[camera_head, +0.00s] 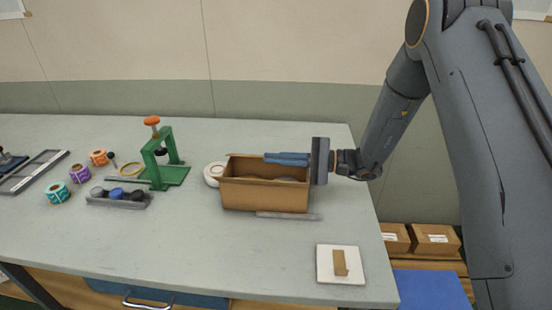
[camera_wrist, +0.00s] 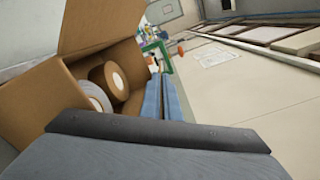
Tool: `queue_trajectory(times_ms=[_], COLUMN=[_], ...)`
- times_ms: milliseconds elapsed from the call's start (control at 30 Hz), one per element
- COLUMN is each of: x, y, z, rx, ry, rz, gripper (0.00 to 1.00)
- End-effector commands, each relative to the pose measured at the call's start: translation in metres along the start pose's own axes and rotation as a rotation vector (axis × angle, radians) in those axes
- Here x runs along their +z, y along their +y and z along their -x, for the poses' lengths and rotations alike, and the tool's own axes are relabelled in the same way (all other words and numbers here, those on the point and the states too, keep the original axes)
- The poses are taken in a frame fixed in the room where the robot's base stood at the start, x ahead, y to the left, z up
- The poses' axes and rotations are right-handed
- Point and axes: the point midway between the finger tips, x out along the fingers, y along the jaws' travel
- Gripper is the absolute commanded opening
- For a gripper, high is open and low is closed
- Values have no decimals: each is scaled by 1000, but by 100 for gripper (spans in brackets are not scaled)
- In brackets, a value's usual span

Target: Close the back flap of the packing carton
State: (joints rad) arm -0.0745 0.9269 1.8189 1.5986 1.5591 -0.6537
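The packing carton (camera_head: 265,196) is an open brown box standing on the table. In the wrist view the carton (camera_wrist: 40,85) fills the left side, with one brown panel standing up at its far end. Rolls (camera_wrist: 116,80) with pale cores lie inside it. My gripper (camera_head: 268,158) reaches in from the right, its blue fingers level and pointing left along the carton's back top edge. The fingers lie close together with nothing seen between them; they also show in the wrist view (camera_wrist: 162,98). I cannot make out the back flap apart from the back wall near the fingers.
A white roll (camera_head: 213,174) stands left of the carton, and a green press (camera_head: 168,172) further left. A thin grey strip (camera_head: 286,216) lies along the carton's front. A white square plate (camera_head: 341,264) lies at the front right. The table's front middle is clear.

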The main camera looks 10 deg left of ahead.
Motion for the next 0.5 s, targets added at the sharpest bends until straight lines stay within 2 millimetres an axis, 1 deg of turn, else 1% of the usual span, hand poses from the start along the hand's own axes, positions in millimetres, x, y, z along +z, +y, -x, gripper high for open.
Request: queue_trajectory(times_ms=[267, 300, 367, 400, 500], x=[0, 0, 0, 0, 0], y=[0, 0, 0, 0, 0], z=[0, 0, 0, 0, 0], rx=[0, 0, 0, 0, 0], ry=[0, 0, 0, 0, 0], rz=[0, 0, 0, 0, -1], gripper=[0, 9, 19, 21, 21])
